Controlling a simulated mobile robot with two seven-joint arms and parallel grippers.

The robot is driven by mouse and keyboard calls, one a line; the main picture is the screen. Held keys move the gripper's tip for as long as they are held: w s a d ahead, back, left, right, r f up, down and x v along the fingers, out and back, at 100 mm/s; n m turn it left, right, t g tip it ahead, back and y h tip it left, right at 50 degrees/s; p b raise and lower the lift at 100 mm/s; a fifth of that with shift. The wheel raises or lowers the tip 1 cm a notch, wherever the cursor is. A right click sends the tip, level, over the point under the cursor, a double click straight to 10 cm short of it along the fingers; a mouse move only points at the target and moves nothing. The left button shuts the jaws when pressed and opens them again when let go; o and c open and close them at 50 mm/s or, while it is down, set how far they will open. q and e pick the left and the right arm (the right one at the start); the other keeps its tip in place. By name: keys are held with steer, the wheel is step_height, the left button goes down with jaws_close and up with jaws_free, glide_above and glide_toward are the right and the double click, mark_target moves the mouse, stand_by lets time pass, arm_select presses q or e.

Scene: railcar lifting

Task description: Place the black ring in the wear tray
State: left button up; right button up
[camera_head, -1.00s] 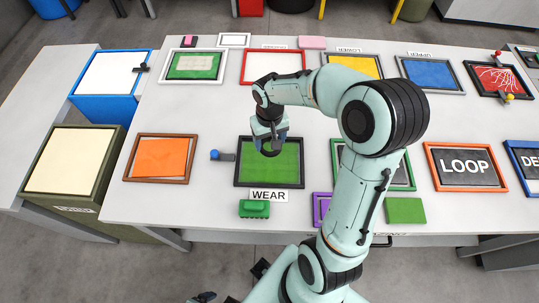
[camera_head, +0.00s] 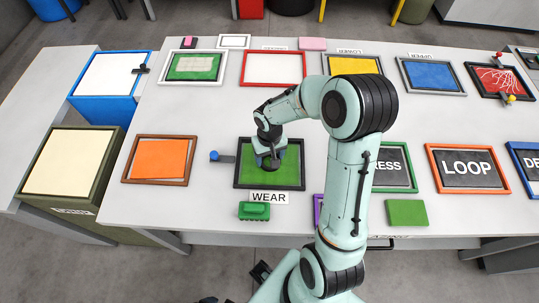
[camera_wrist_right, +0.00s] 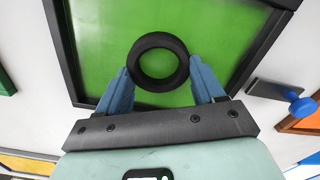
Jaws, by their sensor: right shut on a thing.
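The wear tray (camera_head: 299,184) is a dark-framed tray with a green floor, behind the WEAR label (camera_head: 268,197). It also shows in the right wrist view (camera_wrist_right: 73,62). My right gripper (camera_head: 269,161) is over the tray, pointing down. In the right wrist view my right gripper (camera_wrist_right: 160,70) has its blue fingers shut on the black ring (camera_wrist_right: 158,85), one on each side. The ring is over the green floor; I cannot tell whether it touches it. In the head view the gripper mostly hides the ring. My left gripper is not in view.
A blue-knobbed lever (camera_head: 215,156) stands at the tray's left edge. A green block (camera_head: 254,211) lies in front of it. An orange-floored tray (camera_head: 158,159) is to the left, and the LOOP tray (camera_head: 466,168) is to the right.

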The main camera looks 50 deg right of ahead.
mark_target(269, 159)
steer(key=o, duration=1)
steer(key=shift+f, duration=0.1)
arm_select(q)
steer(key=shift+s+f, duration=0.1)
arm_select(e)
steer(key=shift+r, duration=0.2)
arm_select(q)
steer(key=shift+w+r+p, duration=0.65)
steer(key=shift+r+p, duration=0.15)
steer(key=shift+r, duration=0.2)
arm_select(e)
step_height(269, 159, up, 12)
steer(key=shift+f, duration=0.1)
